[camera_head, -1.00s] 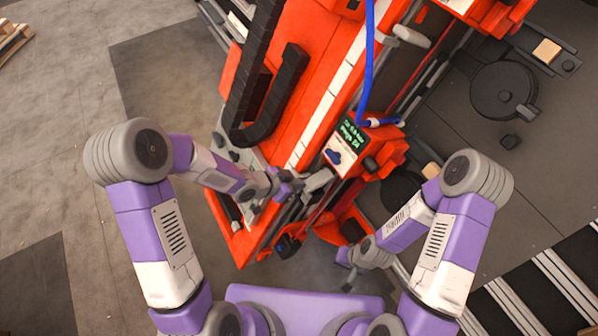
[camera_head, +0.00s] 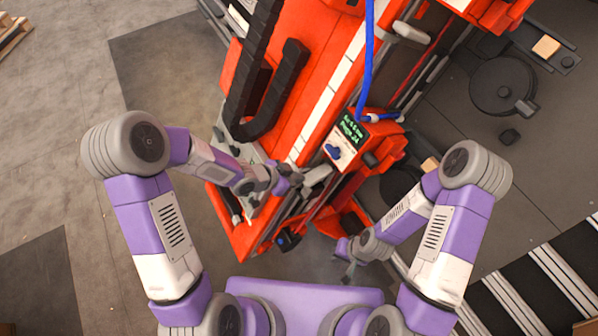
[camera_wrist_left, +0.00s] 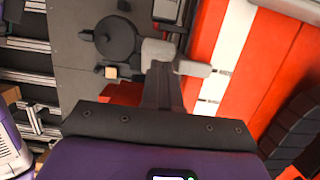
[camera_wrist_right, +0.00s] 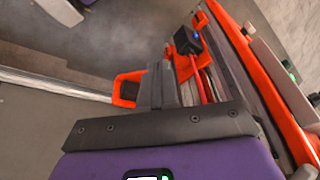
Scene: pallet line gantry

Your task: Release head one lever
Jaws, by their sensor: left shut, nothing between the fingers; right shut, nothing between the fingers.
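A light grey lever (camera_head: 317,177) sticks out at the near end of the orange head, below its small display. It also shows in the left wrist view (camera_wrist_left: 195,68), just beyond my fingers. My left gripper (camera_head: 299,184) is shut and empty beside the lever's left end; I cannot tell whether it touches it. In its wrist view the shut fingers (camera_wrist_left: 161,84) overlap part of the grey piece. My right gripper (camera_head: 349,270) is shut and empty, low over the floor right of the gantry's near end; its fingers (camera_wrist_right: 158,84) show in the right wrist view.
The display (camera_head: 350,132) has green text and a blue mark below it. A blue hose (camera_head: 368,60) runs up from the head. A second grey handle (camera_head: 411,34) sits farther up. A black cable chain (camera_head: 268,105) lies along the orange gantry. Roller slats (camera_head: 530,295) lie at lower right.

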